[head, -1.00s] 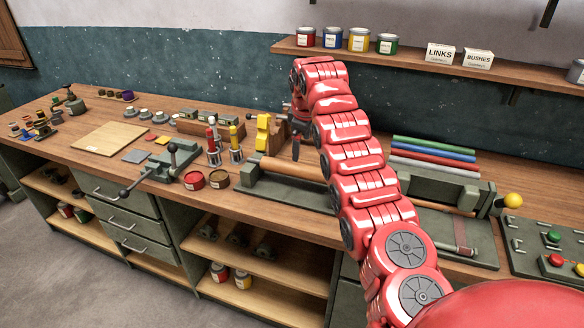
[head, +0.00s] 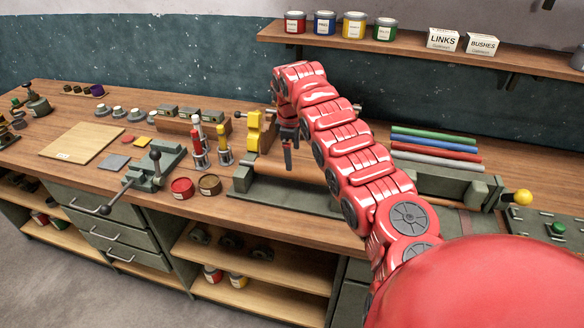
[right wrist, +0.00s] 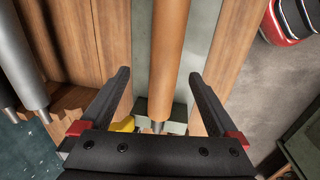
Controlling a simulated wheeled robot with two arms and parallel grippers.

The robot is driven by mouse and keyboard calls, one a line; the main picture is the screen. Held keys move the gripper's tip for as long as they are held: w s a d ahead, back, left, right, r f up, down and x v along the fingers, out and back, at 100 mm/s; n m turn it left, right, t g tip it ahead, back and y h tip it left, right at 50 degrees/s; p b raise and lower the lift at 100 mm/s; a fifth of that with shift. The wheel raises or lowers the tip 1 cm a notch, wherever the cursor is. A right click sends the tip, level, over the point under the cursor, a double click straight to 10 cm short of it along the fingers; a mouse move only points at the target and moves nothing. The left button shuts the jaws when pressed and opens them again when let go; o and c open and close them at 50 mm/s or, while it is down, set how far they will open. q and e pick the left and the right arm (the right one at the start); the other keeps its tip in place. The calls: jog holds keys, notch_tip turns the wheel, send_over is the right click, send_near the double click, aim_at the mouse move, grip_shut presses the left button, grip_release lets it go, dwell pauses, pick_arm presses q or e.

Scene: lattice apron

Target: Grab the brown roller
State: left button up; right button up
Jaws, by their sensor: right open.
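The brown roller (head: 309,169) lies along a grey-green stand on the workbench, partly hidden behind my red right arm. My right gripper (head: 288,160) points down over the roller near its left part, open and empty. In the right wrist view the roller (right wrist: 168,55) runs between the two spread black fingers of the right gripper (right wrist: 160,76). Its near end sits at a grey-green end support (right wrist: 178,126). I cannot tell how far the fingertips reach down beside it. My left gripper is not in view.
A yellow upright piece (head: 254,131) stands just left of the roller. Red and brown tins (head: 209,185) and a vise (head: 160,163) are further left. Coloured rods (head: 436,144) lie to the right. A shelf with paint tins (head: 325,22) hangs above.

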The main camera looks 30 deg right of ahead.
aim_at(294, 167)
jog(key=shift+d+f, duration=0.1)
jog(key=shift+f, duration=0.65)
jog(key=shift+s+f+p, duration=0.25)
jog(key=shift+f+p, duration=0.2)
jog(key=shift+p, duration=0.2)
notch_tip(294, 167, down, 4)
jog(key=shift+w+p, duration=0.1)
jog(key=shift+p, duration=0.9)
jog(key=shift+d+f, duration=0.2)
jog(key=shift+f, duration=0.1)
grip_shut()
